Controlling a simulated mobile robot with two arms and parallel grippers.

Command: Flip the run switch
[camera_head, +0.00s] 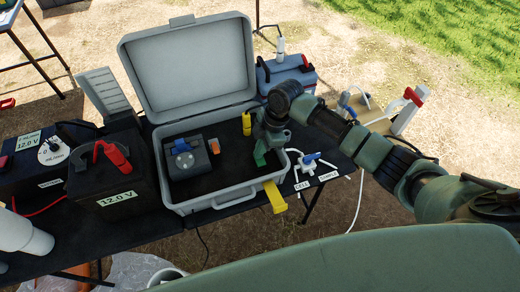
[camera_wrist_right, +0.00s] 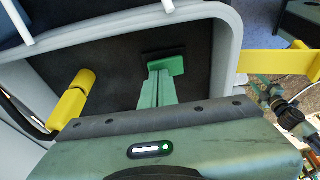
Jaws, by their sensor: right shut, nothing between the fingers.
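My right gripper (camera_head: 261,156) is shut and empty, pointing down over the right side of the case, apart from the orange piece. In the right wrist view its green fingers (camera_wrist_right: 160,72) are together above the dark case lining (camera_wrist_right: 115,70). The orange piece does not show there.
A battery (camera_head: 112,184) with a red clamp stands left of the case, near a box with a white dial (camera_head: 53,152). A yellow part (camera_head: 247,123) stands inside the case, and a yellow latch (camera_head: 274,197) sticks out at its front right. A blue valve (camera_head: 309,160) is to the right.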

